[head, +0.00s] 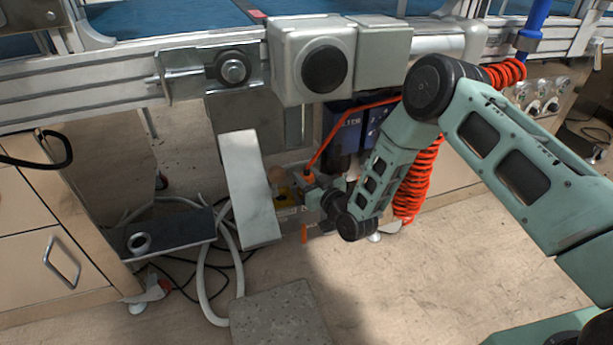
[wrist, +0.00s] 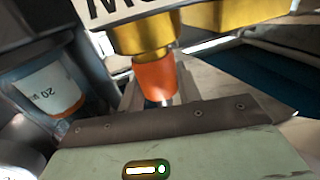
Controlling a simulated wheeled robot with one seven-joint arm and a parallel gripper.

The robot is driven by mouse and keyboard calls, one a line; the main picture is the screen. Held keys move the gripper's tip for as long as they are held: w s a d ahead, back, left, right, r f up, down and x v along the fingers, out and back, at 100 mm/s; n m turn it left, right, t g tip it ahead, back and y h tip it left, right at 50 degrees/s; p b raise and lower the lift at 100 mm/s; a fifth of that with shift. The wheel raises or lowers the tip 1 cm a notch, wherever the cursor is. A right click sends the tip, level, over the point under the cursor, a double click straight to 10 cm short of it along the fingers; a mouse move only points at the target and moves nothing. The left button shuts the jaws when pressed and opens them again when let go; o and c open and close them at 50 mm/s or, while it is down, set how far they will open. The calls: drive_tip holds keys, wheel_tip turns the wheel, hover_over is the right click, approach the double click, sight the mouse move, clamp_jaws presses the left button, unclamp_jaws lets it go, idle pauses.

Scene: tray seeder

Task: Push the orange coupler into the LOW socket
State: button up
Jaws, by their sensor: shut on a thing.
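The orange coupler (wrist: 155,78) is between the narrow fingers of my gripper (wrist: 154,94) in the wrist view, and the gripper is shut on it. Its far end meets a brass-yellow socket fitting (wrist: 143,35); I cannot tell how deep it sits. A white label (wrist: 110,10) with large black letters, partly cut off and upside down, is beside the fitting. In the head view my gripper (head: 316,197) is small and partly hidden by its own wrist, low under the machine, near an orange piece (head: 309,178) at the end of an orange hose.
A white slanted panel (head: 248,188) stands just left of my gripper. The coiled orange hose (head: 425,165) hangs behind my arm. A dark blue box (head: 340,125) is above. A grey stone slab (head: 278,315) lies in front. Floor at the right is clear.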

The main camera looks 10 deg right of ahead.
drive_tip(key=shift+f, duration=0.3)
drive_tip(key=o, duration=1.1)
drive_tip(key=p+v, duration=0.5)
drive_tip(key=v, duration=1.2)
drive_tip(key=w+a+r+n+g, duration=0.2)
drive_tip(key=w+a+r+g, duration=0.15)
drive_tip(key=a+r, duration=0.2)
drive_tip(key=s+a+r+g+h, duration=0.2)
drive_tip(key=s+a+r+g, duration=0.25)
drive_tip(key=r, duration=0.25)
drive_tip(key=s+d+r+g+h, duration=0.35)
drive_tip(key=s+r, duration=0.35)
drive_tip(key=s, duration=0.6)
drive_tip(key=s+d+r+g+h, duration=0.2)
drive_tip(key=s+d+r+g, duration=0.4)
drive_tip(key=s, duration=0.7)
drive_tip(key=shift+t, duration=0.65)
drive_tip(key=r+p, duration=1.2)
drive_tip(key=a+r+p, duration=0.1)
drive_tip(key=r+p, duration=1.1)
drive_tip(key=a+r+p, duration=0.1)
drive_tip(key=r+p, duration=1.1)
drive_tip(key=shift+w+a+r, duration=0.1)
drive_tip(key=shift+a+r, duration=0.1)
drive_tip(key=shift+r, duration=0.15)
